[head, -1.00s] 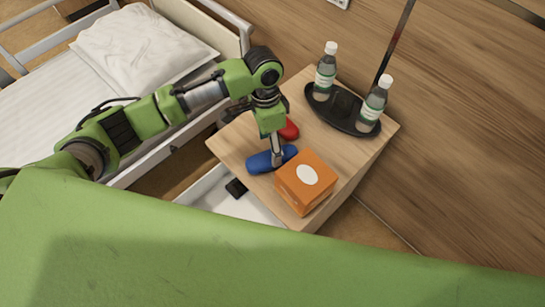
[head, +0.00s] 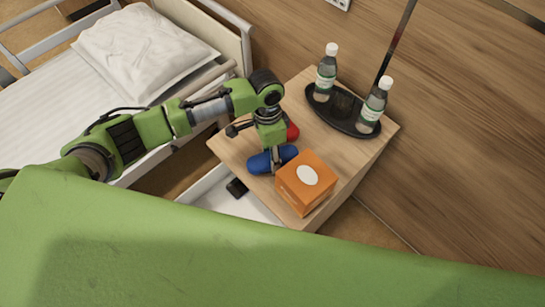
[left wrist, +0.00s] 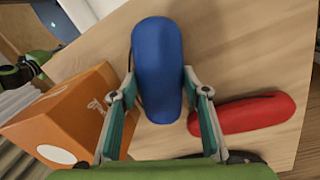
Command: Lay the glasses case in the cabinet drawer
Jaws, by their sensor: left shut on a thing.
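A blue glasses case (head: 262,163) lies on or just above the bedside cabinet top; I cannot tell whether it touches. My left gripper (head: 274,160) points down over it and is shut on it. In the left wrist view, the fingers (left wrist: 155,95) sit on either side of the blue case (left wrist: 157,60). A red case (head: 292,131) lies beside it, partly hidden by my gripper in the head view. The white cabinet drawer (head: 258,209) stands open below the top's front edge, with a small black object (head: 237,187) inside. My right gripper is not in view.
An orange tissue box (head: 305,182) stands close to the blue case, near the front edge. A black tray (head: 345,108) with two bottles (head: 326,73) (head: 373,106) is at the back. The bed (head: 60,110) is to the left. Much of the drawer looks empty.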

